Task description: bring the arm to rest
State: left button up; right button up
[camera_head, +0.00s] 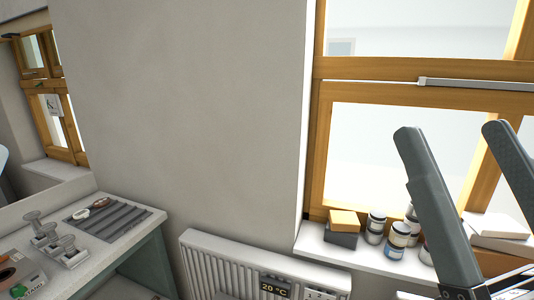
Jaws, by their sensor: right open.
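My right gripper (452,128) is in the right part of the head view, its two grey fingers pointing up in front of the window. The fingers stand wide apart and nothing is between them. It appears raised in front of the windowsill and hides part of the jars and the window frame. My left gripper does not show.
A windowsill (312,243) holds orange and dark blocks (343,222), several jars (397,240) and a pale stack (497,226). A white radiator (225,268) is below. A bench (110,245) at left carries a ribbed dark mat (118,218) and metal pieces (47,236).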

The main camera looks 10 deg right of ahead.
notch_tip(320, 180, up, 38)
jog(key=p, duration=3.8)
jog(key=shift+d+h, duration=0.15)
jog(key=shift+h, duration=0.15)
